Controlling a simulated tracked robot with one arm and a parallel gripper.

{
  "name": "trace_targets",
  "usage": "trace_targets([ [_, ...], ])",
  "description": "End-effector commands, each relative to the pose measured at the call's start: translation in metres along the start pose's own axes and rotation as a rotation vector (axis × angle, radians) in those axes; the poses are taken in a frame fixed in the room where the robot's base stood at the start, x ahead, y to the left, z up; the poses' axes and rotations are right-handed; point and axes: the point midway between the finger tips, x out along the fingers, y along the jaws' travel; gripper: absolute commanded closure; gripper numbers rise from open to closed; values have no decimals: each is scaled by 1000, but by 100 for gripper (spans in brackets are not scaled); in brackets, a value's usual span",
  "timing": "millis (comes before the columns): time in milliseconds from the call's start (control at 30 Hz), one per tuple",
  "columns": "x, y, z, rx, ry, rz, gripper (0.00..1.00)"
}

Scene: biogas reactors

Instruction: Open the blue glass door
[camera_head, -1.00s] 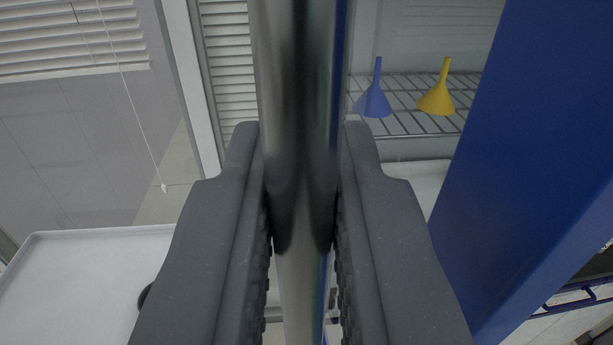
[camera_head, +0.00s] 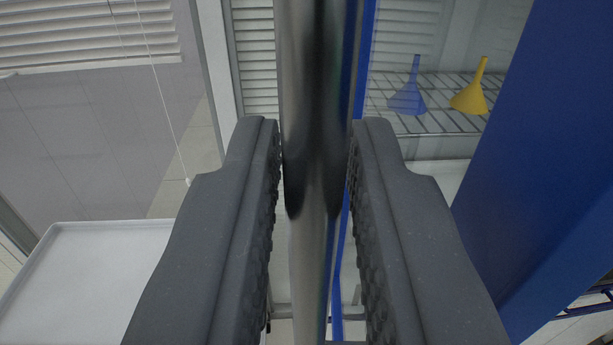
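A shiny vertical metal bar handle (camera_head: 312,180) runs through the middle of the view. Beside it on the right is a narrow blue edge strip (camera_head: 362,60) of the door, with a pale glassy area to its right. My gripper (camera_head: 316,150) has one dark finger on each side of the bar. The fingers are open, with gaps between the pads and the bar lower down. Near the fingertips the bar hides whether they touch it.
A broad blue panel (camera_head: 545,160) stands close on the right. A blue funnel (camera_head: 408,92) and a yellow funnel (camera_head: 471,92) stand on a wire rack behind. A white tray (camera_head: 90,280) lies at lower left. Blinds (camera_head: 80,40) hang at upper left.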

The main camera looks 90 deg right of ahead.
Motion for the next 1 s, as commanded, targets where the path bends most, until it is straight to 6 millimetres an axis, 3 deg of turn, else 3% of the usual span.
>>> trace_targets([
  [300,4,2,-1,1,0,7,83],
  [467,-5,2,0,2,0,7,83],
  [1000,-108,0,0,1,0,3,83],
])
